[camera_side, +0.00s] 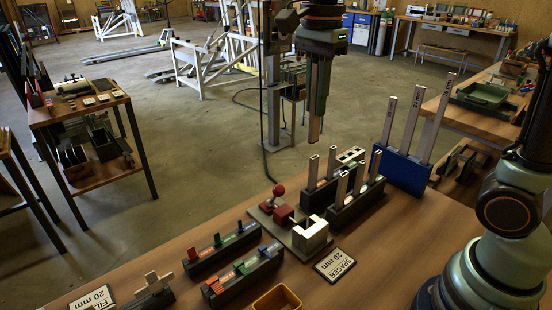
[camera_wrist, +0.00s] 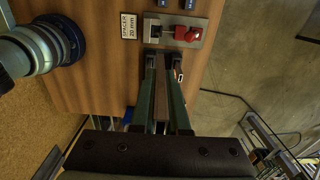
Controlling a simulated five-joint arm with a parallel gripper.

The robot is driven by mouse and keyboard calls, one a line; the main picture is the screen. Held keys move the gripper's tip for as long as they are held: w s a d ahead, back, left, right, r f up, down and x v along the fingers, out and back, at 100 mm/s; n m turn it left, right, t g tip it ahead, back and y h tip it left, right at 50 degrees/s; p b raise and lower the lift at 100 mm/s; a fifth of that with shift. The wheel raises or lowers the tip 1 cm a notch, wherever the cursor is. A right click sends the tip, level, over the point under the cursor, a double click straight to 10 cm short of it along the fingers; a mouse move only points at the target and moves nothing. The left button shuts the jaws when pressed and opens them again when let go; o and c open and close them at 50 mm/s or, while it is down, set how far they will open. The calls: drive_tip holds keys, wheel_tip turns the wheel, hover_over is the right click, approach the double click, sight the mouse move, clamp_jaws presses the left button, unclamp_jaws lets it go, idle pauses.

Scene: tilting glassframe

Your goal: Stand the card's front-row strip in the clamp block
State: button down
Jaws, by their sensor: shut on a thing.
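My gripper (camera_side: 318,112) points down above the table, its long green fingers shut on a narrow brownish strip (camera_wrist: 161,105). The strip looks upright; the fingers hide much of it. The clamp block (camera_side: 311,235) is a pale metal block on a grey base, with a red jaw and red knob (camera_side: 279,190) beside it. In the side view my gripper is well above the clamp block. In the wrist view the clamp block (camera_wrist: 153,30) lies just beyond the fingertips. The card (camera_side: 335,265) reads "SPACER 20 mm" and lies flat beside the clamp.
Dark racks (camera_side: 350,211) with several upright strips stand right of the clamp. A blue rack (camera_side: 402,172) with tall strips stands behind them. Two low racks (camera_side: 222,256) with coloured pieces stand left. A yellow bin (camera_side: 277,300) and another card (camera_side: 93,299) are near the front.

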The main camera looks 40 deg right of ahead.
wheel_tip(320, 180, down, 13)
drive_tip(key=s+a, duration=0.1)
drive_tip(key=shift+a, duration=0.25)
drive_tip(key=shift+f, duration=2.8)
drive_tip(key=shift+f, duration=3.05)
drive_tip(key=c, duration=0.8)
unclamp_jaws()
drive_tip(key=shift+c, duration=0.2)
